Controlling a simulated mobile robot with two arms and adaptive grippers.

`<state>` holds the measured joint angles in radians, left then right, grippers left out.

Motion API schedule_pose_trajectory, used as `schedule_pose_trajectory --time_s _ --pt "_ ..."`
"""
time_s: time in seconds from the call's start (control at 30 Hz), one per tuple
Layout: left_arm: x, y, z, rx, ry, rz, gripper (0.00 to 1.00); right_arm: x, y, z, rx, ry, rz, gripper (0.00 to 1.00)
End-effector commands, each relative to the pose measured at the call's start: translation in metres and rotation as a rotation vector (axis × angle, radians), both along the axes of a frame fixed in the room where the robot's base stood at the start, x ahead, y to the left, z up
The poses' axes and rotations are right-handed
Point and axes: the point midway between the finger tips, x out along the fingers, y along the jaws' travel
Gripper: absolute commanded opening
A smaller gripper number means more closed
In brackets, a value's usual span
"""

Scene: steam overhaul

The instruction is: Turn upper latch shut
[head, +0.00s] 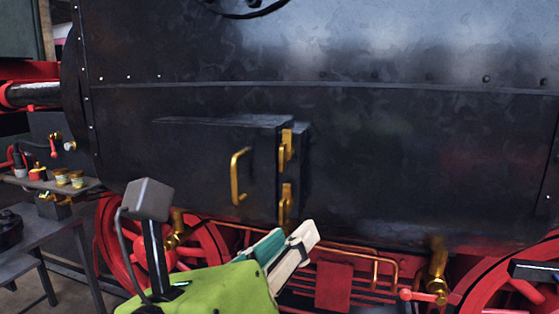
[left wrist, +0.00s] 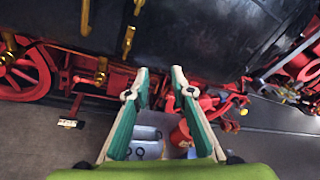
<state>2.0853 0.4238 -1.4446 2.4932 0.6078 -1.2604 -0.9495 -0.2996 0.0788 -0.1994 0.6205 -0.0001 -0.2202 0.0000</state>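The upper latch (head: 286,150) is a brass piece standing upright on the right edge of a dark box door on the black engine side. The lower latch (head: 285,203) is a similar brass piece below it. A brass handle (head: 239,175) is left of both and also shows in the left wrist view (left wrist: 85,17). My left gripper (head: 292,238) is below the lower latch, apart from both latches. In the left wrist view its two fingers (left wrist: 160,74) are spread with nothing between them. My right gripper's fingers are not visible.
Red wheels (head: 118,245) and brass pipes (head: 375,272) lie under the engine side. A grey bench (head: 40,262) and a shelf with small gauges (head: 60,182) stand at the left. Bare floor (left wrist: 40,140) shows in the left wrist view.

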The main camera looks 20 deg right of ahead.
Motion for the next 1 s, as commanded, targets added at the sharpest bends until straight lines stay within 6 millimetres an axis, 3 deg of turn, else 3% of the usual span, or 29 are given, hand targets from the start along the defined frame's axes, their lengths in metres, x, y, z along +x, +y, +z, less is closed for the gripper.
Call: schedule_pose_trajectory --time_s 0.2,0.5,0.83,1.0 --pt "0.007 0.025 0.033 0.196 -0.248 0.086 0.22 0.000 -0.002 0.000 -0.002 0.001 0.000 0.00" --pt "0.011 0.044 0.057 0.301 -0.375 0.155 0.22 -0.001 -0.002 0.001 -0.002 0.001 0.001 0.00" --pt "0.033 0.029 0.062 0.309 -0.375 0.154 0.22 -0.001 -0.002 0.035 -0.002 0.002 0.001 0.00" --pt "0.065 0.008 0.060 0.307 -0.377 0.157 0.22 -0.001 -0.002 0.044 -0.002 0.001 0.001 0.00"
